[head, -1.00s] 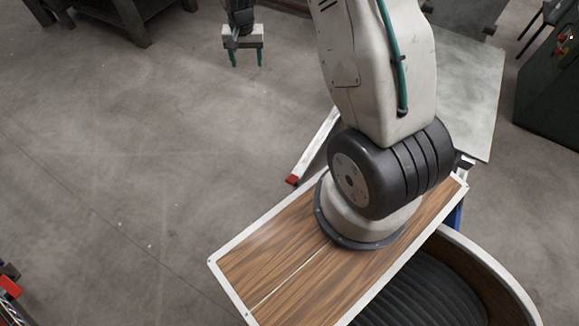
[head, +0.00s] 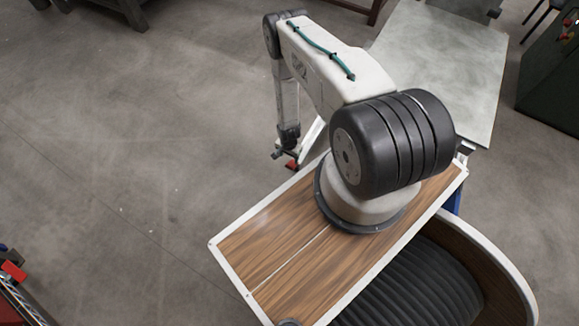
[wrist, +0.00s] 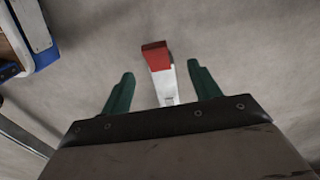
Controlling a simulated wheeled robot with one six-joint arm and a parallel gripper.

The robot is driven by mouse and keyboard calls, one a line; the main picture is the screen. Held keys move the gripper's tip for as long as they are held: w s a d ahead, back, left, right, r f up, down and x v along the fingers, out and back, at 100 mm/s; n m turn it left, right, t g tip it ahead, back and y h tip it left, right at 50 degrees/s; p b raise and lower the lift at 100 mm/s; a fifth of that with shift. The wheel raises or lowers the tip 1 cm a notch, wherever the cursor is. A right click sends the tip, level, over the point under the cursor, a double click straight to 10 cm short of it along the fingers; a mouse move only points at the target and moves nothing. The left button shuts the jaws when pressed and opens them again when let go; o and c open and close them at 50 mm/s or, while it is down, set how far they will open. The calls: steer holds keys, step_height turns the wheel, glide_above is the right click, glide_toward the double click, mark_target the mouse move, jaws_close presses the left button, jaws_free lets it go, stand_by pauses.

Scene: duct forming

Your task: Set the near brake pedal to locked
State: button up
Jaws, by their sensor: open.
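The near brake pedal appears to be the white bar with a red end (head: 291,165), low near the floor beside my base, partly hidden by my arm in the head view. In the wrist view its red end (wrist: 157,57) and white shank (wrist: 162,88) show between the two green fingers. My gripper (wrist: 160,72) is open and empty, with a finger on each side of the pedal and a gap to both. In the head view my gripper (head: 284,152) points down by the red end. I cannot tell the height between them or the pedal's locked state.
A grey flat-topped table (head: 440,75) stands behind my arm. A dark green cabinet (head: 552,85) is at the right. A dark bench (head: 120,8) is at the top left. The concrete floor on the left (head: 110,160) is clear.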

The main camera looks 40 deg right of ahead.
mark_target(290, 166)
steer(key=f, duration=0.6)
steer(key=s+f, duration=0.1)
steer(key=f, duration=0.2)
steer(key=shift+a, duration=0.1)
